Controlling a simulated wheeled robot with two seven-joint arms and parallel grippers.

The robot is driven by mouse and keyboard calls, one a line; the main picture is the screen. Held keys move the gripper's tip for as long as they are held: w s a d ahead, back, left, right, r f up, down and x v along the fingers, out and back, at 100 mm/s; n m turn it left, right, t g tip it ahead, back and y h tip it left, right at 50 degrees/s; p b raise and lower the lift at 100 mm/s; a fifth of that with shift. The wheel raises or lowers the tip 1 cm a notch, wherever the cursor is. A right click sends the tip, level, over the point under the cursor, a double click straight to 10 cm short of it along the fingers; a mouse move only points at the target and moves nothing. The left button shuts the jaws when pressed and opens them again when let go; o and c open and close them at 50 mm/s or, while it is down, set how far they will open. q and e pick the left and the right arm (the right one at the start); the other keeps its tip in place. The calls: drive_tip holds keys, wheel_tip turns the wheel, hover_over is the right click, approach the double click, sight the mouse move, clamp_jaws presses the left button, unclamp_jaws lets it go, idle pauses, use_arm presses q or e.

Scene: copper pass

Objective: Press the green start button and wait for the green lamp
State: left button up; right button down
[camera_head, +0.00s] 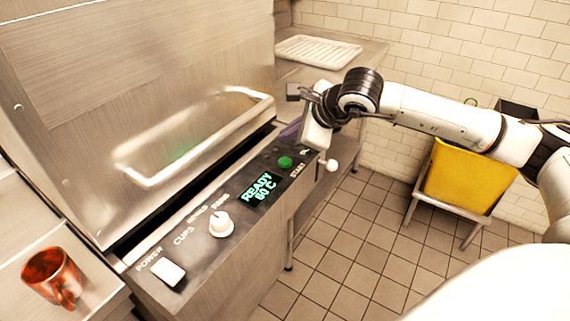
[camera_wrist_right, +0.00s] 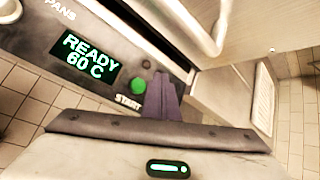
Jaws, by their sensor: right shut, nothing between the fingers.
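The green start button (camera_head: 285,162) sits on the dark control panel (camera_head: 190,243) of a steel machine, beside the START label. It also shows in the right wrist view (camera_wrist_right: 138,86). The display (camera_head: 262,189) reads READY 60 C in green. A small dark round spot (camera_wrist_right: 146,65) lies near the button; I cannot tell if it is a lamp, and no green light shows in it. My right gripper (camera_wrist_right: 163,90) is shut and empty, its purple-grey fingers close beside the button in the wrist view. I cannot tell whether they touch the panel. My left gripper is not in view.
The machine's steel hood (camera_head: 140,100) with its bar handle (camera_head: 190,140) rises behind the panel. A white knob (camera_head: 221,223) and a white power switch (camera_head: 168,271) are on the panel. A copper mug (camera_head: 50,277) stands left, a white rack (camera_head: 318,51) behind, a yellow bin (camera_head: 465,177) right.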

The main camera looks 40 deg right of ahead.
sight(289, 163)
wheel_tip(289, 163, down, 3)
drive_tip(key=shift+f+b, duration=0.2)
drive_tip(key=shift+b, duration=0.9)
drive_tip(key=shift+f+b, duration=0.45)
drive_tip(key=shift+b, duration=0.05)
drive_tip(key=shift+r, duration=0.1)
idle(0.5)
drive_tip(key=shift+f+b, duration=0.45)
drive_tip(key=shift+b, duration=0.3)
